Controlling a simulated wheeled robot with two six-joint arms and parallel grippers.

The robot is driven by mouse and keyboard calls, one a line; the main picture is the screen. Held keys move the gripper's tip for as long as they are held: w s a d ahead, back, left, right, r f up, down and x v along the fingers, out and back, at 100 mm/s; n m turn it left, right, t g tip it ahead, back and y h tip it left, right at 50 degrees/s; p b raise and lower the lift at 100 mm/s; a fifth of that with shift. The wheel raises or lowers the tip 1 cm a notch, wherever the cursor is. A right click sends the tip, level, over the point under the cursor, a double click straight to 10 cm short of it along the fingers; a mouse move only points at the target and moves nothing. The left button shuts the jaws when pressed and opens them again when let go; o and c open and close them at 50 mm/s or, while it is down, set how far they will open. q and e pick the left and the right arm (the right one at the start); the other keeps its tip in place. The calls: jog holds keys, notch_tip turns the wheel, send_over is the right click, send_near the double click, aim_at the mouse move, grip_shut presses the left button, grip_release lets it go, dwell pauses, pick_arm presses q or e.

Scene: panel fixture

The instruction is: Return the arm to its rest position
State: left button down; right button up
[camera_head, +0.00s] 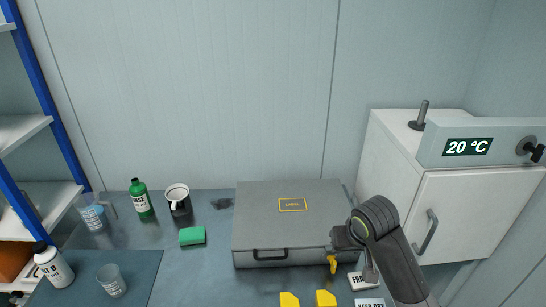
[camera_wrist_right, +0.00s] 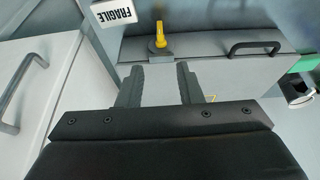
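My right arm comes in from the lower right in the head view. Its gripper (camera_head: 343,238) is at the front right corner of the grey case (camera_head: 285,222). In the right wrist view the two dark fingers (camera_wrist_right: 158,84) stand apart with nothing between them. A yellow handle (camera_head: 332,264) on a grey base is close by the gripper in the head view. In the wrist view the handle (camera_wrist_right: 160,36) shows beyond the fingertips, apart from them. My left gripper is not in view.
A white cabinet (camera_head: 466,215) stands right of the arm. A FRAGILE label (camera_head: 362,281) lies near the arm. A green bottle (camera_head: 140,198), mug (camera_head: 178,202), green sponge (camera_head: 192,236) and clear cup (camera_head: 111,281) stand left. Two yellow pieces (camera_head: 326,298) show at the bottom edge.

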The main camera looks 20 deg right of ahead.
jog(key=s+a+f+n, duration=0.1)
jog(key=s+f, duration=0.4)
jog(key=s, duration=0.7)
jog(key=s+f+n, duration=0.1)
jog(key=s+f, duration=0.5)
jog(key=s, duration=0.6)
notch_tip(320, 180, down, 25)
jog(key=d+g, duration=0.1)
jog(key=g, duration=0.1)
jog(key=s+f+g+b, duration=0.1)
jog(key=s+f, duration=1.4)
jog(key=f, duration=0.1)
jog(key=shift+a+f, duration=0.3)
jog(key=shift+a, duration=0.15)
